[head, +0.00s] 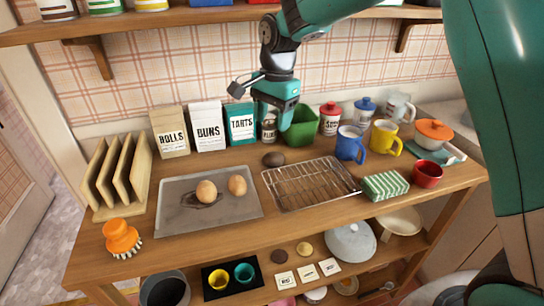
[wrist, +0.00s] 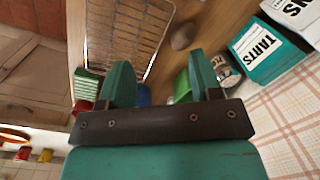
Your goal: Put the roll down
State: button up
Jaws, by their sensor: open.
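My gripper (head: 274,115) is open and empty, above the back of the counter near the green bin. Its two spread fingers also show in the wrist view (wrist: 161,80). A dark brown roll (head: 273,159) lies on the bare counter, below my gripper and just behind the wire rack; it also shows in the wrist view (wrist: 183,36), beyond the fingertips and apart from them. Two lighter brown rolls, one on the left (head: 206,191) and one on the right (head: 237,185), lie on the grey baking tray (head: 178,221).
The wire rack (head: 310,184) is empty. The green bin (head: 300,127), a tarts bag (head: 241,122) and a small labelled jar (head: 269,128) stand close to my gripper. Mugs and canisters crowd the back right. A shelf (head: 180,22) hangs above.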

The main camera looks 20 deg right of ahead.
aim_at(270, 154)
jog(key=w+f+m, duration=0.2)
jog(key=f, duration=0.2)
jog(key=w+d+f+m+p, duration=0.1)
jog(key=w+f+m, duration=0.1)
jog(key=w+f, duration=0.1)
jog(key=w+f+m+h+p, duration=0.1)
jog(key=w+f+m, duration=0.2)
jog(key=f, duration=0.2)
jog(key=shift+w+d+f, duration=0.1)
jog(key=shift+d+f, duration=0.1)
jog(key=shift+d, duration=0.15)
jog(key=shift+f+p, duration=1.15)
jog(key=shift+f, duration=1.85)
jog(key=c, duration=0.6)
